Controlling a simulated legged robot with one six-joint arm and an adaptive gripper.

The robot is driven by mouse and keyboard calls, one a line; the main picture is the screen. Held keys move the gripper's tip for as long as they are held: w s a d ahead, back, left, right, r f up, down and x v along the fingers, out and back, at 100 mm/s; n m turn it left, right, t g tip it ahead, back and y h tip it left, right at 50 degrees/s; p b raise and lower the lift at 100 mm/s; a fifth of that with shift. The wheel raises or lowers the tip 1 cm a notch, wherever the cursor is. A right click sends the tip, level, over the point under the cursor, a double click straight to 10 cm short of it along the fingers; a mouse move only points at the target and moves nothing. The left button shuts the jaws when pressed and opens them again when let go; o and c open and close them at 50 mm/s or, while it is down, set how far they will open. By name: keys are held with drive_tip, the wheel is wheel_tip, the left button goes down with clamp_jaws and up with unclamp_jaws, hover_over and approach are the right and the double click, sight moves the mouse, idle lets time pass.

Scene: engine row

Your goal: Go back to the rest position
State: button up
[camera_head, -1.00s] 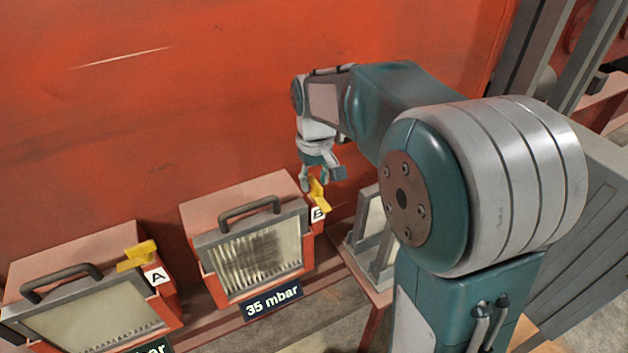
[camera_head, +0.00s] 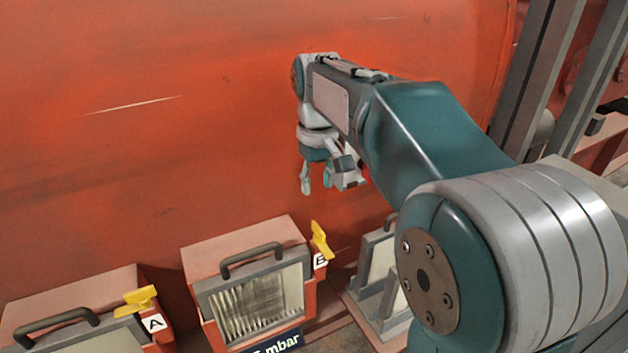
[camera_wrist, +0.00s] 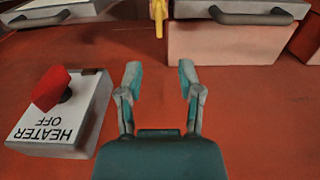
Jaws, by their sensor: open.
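My gripper (camera_head: 318,188) hangs from my arm in front of the red wall, above and near the box marked B. Its fingers point down and are apart, with nothing between them. In the wrist view my gripper (camera_wrist: 160,80) also shows two spread fingers with only red surface between them. The yellow handle B (camera_head: 320,240) stands steeply at the right edge of its box, below the gripper and apart from it. It also shows at the top of the wrist view (camera_wrist: 158,15).
A second box with a yellow handle A (camera_head: 138,300) is at the lower left. The middle box (camera_head: 250,290) has a dark carrying handle. The red wall (camera_head: 150,120) fills the back. The wrist view shows a red knob (camera_wrist: 50,88) on a panel reading HEATER OFF (camera_wrist: 55,125).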

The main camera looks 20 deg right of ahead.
drive_tip(key=s+f+m+t, duration=0.1)
drive_tip(key=s+f+t, duration=0.1)
drive_tip(key=s, duration=0.8)
drive_tip(key=s+f+m+t, duration=0.1)
drive_tip(key=s+f+t, duration=0.2)
drive_tip(key=s, duration=0.8)
drive_tip(key=shift+s+f+t, duration=0.2)
drive_tip(key=shift+f+t, duration=0.1)
drive_tip(key=shift+f, duration=0.15)
